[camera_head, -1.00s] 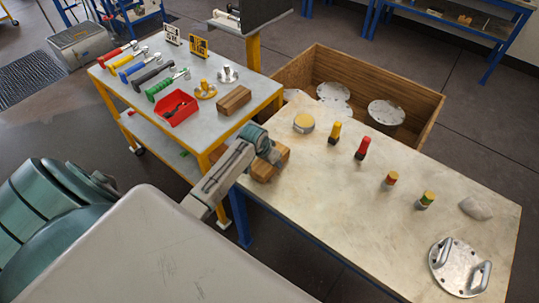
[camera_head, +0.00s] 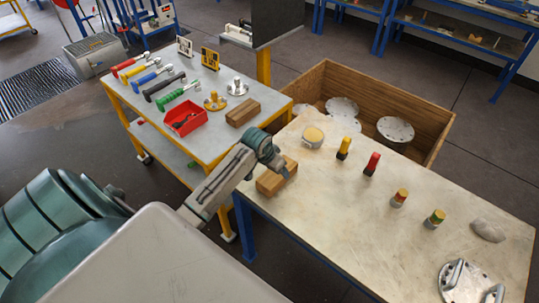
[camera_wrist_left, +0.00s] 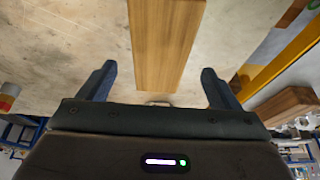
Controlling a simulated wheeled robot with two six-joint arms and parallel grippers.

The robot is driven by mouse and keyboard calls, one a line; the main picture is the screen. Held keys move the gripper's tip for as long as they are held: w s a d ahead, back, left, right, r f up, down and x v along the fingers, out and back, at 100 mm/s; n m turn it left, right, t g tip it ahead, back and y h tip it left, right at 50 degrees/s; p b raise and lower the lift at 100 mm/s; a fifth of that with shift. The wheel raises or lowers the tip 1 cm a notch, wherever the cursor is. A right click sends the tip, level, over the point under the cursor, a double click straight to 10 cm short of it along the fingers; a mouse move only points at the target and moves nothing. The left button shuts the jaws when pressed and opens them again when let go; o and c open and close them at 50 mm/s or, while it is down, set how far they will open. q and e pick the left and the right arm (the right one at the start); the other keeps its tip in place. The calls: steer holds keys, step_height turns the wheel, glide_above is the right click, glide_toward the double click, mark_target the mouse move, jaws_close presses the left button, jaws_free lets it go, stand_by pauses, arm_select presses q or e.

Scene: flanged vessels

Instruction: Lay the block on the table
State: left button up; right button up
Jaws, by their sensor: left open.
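A wooden block (camera_head: 276,178) lies on the pale worktable (camera_head: 330,215), close to its left edge. My left gripper (camera_head: 268,155) is at the block's far-left side in the head view, above the table and partly covering the block's back. In the wrist view the gripper (camera_wrist_left: 158,84) is open, its two dark fingers wide apart. The block (camera_wrist_left: 165,45) shows beyond and between the fingers, with clear gaps on both sides and no finger touching it. My right gripper is not in view.
A second wooden block (camera_head: 243,112) sits on the yellow-framed cart, near a red bin (camera_head: 185,118) and several hammers. On the worktable stand a yellow-topped round piece (camera_head: 314,136), several coloured plugs and a handled flange (camera_head: 468,284). A wooden crate (camera_head: 440,105) is behind. The table's middle is clear.

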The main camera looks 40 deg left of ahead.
arm_select(q)
steer(key=b+v, duration=0.1)
steer(key=v, duration=0.5)
steer(key=shift+r, duration=0.25)
steer(key=shift+s, duration=0.1)
